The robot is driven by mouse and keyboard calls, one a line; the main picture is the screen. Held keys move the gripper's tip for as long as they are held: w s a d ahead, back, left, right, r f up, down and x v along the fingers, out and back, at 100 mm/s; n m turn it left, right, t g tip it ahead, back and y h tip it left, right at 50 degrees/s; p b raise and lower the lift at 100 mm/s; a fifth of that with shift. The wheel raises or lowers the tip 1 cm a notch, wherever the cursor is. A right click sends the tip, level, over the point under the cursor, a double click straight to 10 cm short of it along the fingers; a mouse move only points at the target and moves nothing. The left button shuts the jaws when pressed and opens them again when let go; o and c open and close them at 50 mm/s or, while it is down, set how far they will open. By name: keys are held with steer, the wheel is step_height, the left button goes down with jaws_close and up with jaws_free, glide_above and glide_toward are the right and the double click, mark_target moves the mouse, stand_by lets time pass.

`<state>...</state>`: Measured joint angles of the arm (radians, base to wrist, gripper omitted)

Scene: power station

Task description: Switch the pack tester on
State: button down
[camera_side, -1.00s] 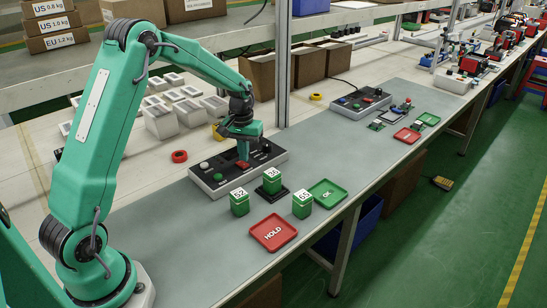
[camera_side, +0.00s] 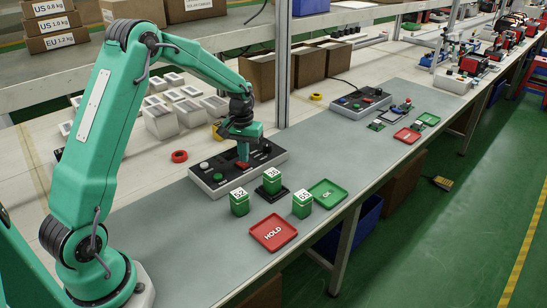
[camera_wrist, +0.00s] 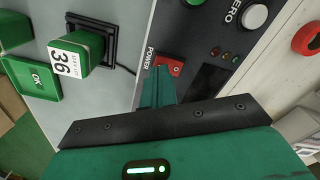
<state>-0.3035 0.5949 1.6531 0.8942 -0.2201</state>
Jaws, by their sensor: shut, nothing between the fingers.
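My gripper (camera_side: 243,160) points down over the tester, shut and empty. In the wrist view my fingertips (camera_wrist: 158,70) are right at the switch's edge; I cannot tell whether they touch it. A white round button (camera_wrist: 255,16) marked ZERO and dark display windows (camera_wrist: 212,77) are nearby. A green pack (camera_wrist: 78,50) labelled 36 stands on a black pad.
Two more green packs (camera_side: 239,203) (camera_side: 302,203) stand in front of the tester. A red HOLD tray (camera_side: 273,245) and a green OK tray (camera_side: 327,191) lie near the bench's front edge. A red ring (camera_side: 179,156) lies behind the tester. Another console (camera_side: 361,103) is farther right.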

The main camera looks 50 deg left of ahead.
mark_target(244, 165)
steer(key=shift+f, duration=0.8)
stand_by(0.7)
steer(key=shift+r, duration=3.55)
steer(key=s+d+r+m+t, duration=0.3)
steer(key=s+d+r, duration=0.65)
steer(key=r, duration=0.25)
steer(key=s+d+r+m+t, duration=0.1)
steer(key=s+d, duration=0.4)
steer(key=s, duration=1)
steer(key=shift+s+d+m+t, duration=0.2)
steer(key=shift+s+m+t, duration=0.1)
steer(key=shift+m+t, duration=0.6)
